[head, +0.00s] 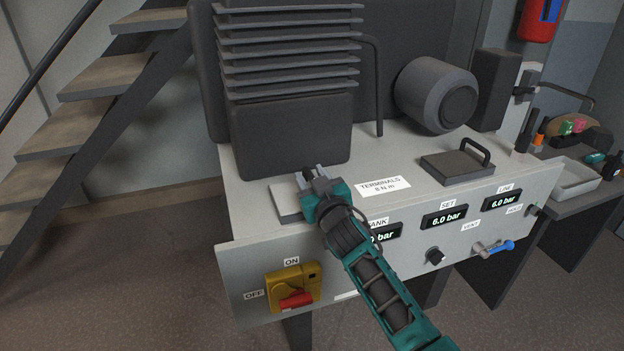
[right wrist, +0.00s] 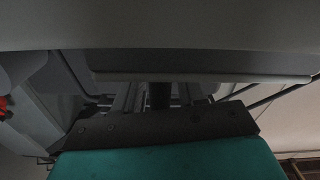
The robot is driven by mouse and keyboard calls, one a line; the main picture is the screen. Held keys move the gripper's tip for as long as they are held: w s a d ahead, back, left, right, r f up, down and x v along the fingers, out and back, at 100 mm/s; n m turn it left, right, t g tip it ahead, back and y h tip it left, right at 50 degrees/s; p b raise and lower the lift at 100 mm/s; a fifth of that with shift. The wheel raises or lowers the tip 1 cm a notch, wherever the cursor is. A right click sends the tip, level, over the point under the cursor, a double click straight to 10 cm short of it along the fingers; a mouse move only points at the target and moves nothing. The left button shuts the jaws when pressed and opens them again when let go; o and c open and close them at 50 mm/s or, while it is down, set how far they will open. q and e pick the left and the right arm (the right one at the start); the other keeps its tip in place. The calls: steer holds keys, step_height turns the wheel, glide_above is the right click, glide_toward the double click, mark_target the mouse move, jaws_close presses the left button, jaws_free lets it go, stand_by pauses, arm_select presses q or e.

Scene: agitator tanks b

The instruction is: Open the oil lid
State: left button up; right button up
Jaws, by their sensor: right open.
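No label in view reads oil. A flat pale grey plate (head: 284,203) lies on top of the machine cabinet at its front left, partly hidden behind my right gripper. My right gripper (head: 311,174) is open over the right part of this plate, its fingers pointing away toward the dark block behind. In the right wrist view, a plate with a pale edge (right wrist: 220,77) crosses just beyond the fingers, and a dark upright piece shows between them; I cannot tell whether they touch. A dark square lid with a loop handle (head: 457,164) lies flat farther right on the cabinet. My left gripper is out of view.
A dark finned block (head: 288,135) stands just behind the gripper, with a motor cylinder (head: 437,95) to the right. The front panel has a yellow and red switch (head: 294,289), displays and a blue-handled valve (head: 495,247). The cabinet top around the TERMINALS label (head: 382,186) is clear.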

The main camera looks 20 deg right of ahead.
steer(key=shift+c, duration=0.4)
jaws_close()
steer(key=shift+d, duration=0.1)
